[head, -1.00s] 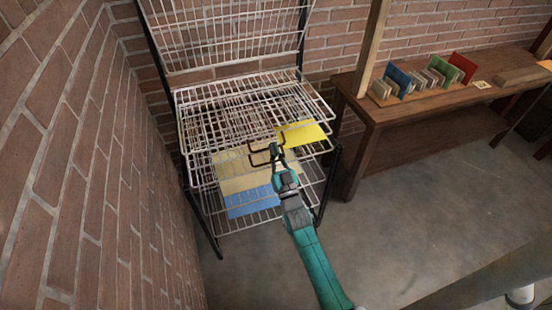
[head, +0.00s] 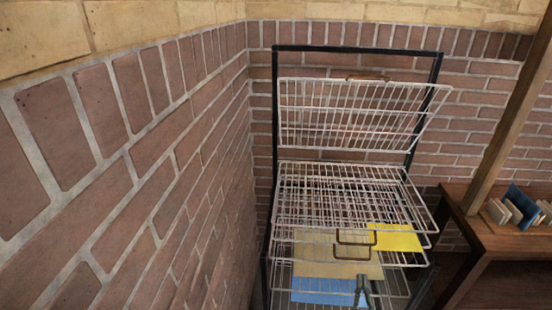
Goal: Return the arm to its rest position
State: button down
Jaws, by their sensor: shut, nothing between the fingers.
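My gripper (head: 362,280) shows at the bottom of the head view, with its fingers together and nothing between them. Only its tip end is in view; the rest of my arm is below the frame. It stands in front of the wire drying rack (head: 345,180), in line with the right end of a blue sheet (head: 322,289). I see no clear contact between gripper and rack.
The rack's upper shelf (head: 360,115) is tilted up. Lower shelves hold a yellow sheet (head: 396,239), a tan sheet (head: 320,257) and the blue one; brown handles (head: 352,252) project in front. A brick wall (head: 130,170) closes the left. A wooden bench (head: 490,235) stands right.

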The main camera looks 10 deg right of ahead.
jog(key=s+a+f+n+g+y, duration=0.15)
jog(key=s+a, duration=0.35)
jog(key=s, duration=0.6)
jog(key=s+a+f+g+y, duration=0.1)
jog(key=s+a+g+y, duration=0.15)
jog(key=s+a, duration=0.6)
jog(key=s+r+g+y, duration=0.1)
jog(key=s+r, duration=0.2)
jog(key=s, duration=0.4)
jog(key=s+a+r+n+g, duration=0.1)
jog(key=s+r, duration=0.3)
jog(key=s, duration=0.3)
jog(key=s+r+g+y, duration=0.1)
jog(key=s+r, duration=0.2)
jog(key=s, duration=0.4)
jog(key=shift+a+r+n+g+y, duration=0.2)
jog(key=shift+r+n+g+y, duration=0.1)
jog(key=shift+n+g, duration=0.1)
jog(key=shift+w+f, duration=0.1)
